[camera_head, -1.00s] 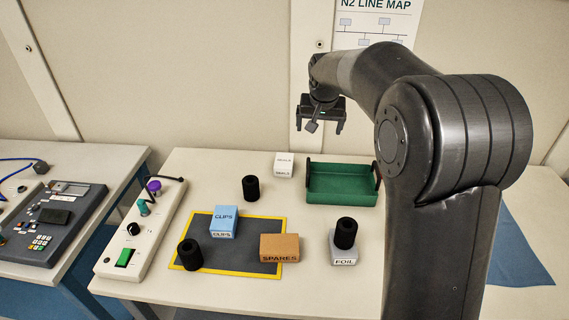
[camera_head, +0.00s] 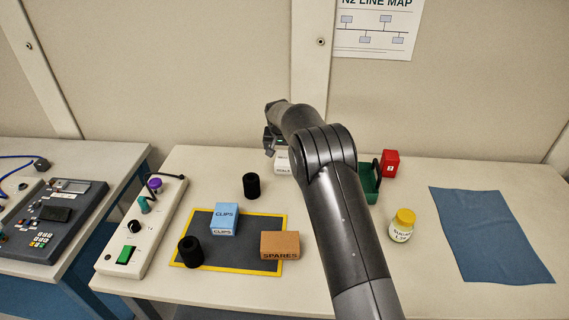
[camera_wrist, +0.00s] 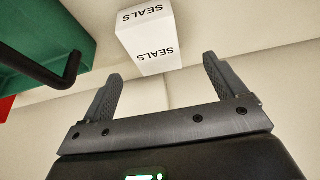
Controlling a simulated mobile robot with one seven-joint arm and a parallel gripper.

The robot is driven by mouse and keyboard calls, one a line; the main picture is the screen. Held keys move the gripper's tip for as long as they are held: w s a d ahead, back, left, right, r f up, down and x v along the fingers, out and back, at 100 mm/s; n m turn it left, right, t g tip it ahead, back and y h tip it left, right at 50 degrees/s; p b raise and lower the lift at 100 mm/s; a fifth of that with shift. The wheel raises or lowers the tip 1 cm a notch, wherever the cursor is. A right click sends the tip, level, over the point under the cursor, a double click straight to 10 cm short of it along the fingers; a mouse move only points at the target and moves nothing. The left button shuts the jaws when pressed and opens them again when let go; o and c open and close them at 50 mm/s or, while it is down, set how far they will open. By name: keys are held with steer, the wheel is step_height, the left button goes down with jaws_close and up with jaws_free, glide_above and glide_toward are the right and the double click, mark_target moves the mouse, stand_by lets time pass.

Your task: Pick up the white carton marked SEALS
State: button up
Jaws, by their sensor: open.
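The white carton marked SEALS (camera_wrist: 150,37) stands upside down in the wrist view, ahead of my open fingers. In the head view the carton (camera_head: 282,164) is mostly hidden behind my arm, at the back of the table. My gripper (camera_wrist: 163,80) is open and empty, with the carton beyond the fingertips and roughly in line with the gap between them. In the head view only part of my gripper (camera_head: 272,143) shows, near and above the carton.
A green tray (camera_wrist: 45,30) with a dark handle stands close beside the carton. A black cylinder (camera_head: 251,186), a blue CLIPS box (camera_head: 224,219) and a brown SPARES box (camera_head: 280,245) stand nearer. A red box (camera_head: 390,164) and yellow-lidded jar (camera_head: 402,226) are right of my arm.

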mark_target(285, 158)
steer(key=shift+x, duration=0.95)
steer(key=shift+d+x, duration=0.2)
steer(key=shift+x, duration=1.2)
steer(key=shift+d+x, duration=0.2)
steer(key=shift+x, duration=1.15)
steer(key=shift+s+f, duration=0.15)
steer(key=shift+f, duration=0.15)
steer(key=shift+c, duration=0.3)
steer(key=c, duration=1)
